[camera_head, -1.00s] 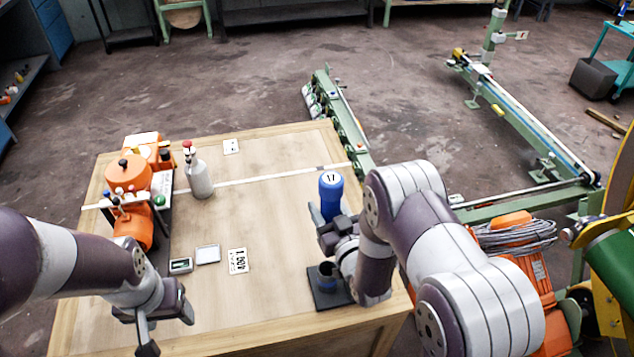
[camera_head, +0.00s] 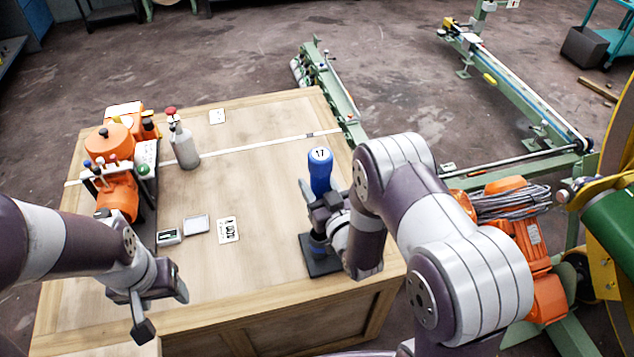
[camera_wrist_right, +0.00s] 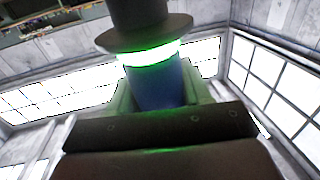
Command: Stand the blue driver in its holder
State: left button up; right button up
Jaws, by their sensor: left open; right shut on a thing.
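The blue driver (camera_head: 320,170) stands upright near the right front of the wooden crate, with a white cap marked 17. My right gripper (camera_head: 322,206) is shut on it around its middle. The wrist view shows the driver's blue body (camera_wrist_right: 156,86) between the fingers, with a glowing green band and a black flange. The holder (camera_head: 326,267), a dark square base, lies directly below. The driver's lower end reaches the holder's cup; the gripper partly hides this, so I cannot tell how deep it sits. My left gripper (camera_head: 162,310) is open and empty at the crate's front left edge.
An orange machine (camera_head: 112,160) stands at the left of the crate, with a grey bottle (camera_head: 184,148) beside it. Small flat items and a label card (camera_head: 228,230) lie mid-crate. The crate top between card and holder is clear. Green rails and an orange motor stand right.

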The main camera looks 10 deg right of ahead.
notch_tip(320, 180, down, 11)
jog(key=b, duration=0.8)
jog(key=shift+r+b, duration=0.15)
jog(key=shift+b, duration=0.25)
jog(key=o, duration=1.3)
jog(key=shift+f, duration=0.2)
jog(key=shift+f, duration=0.1)
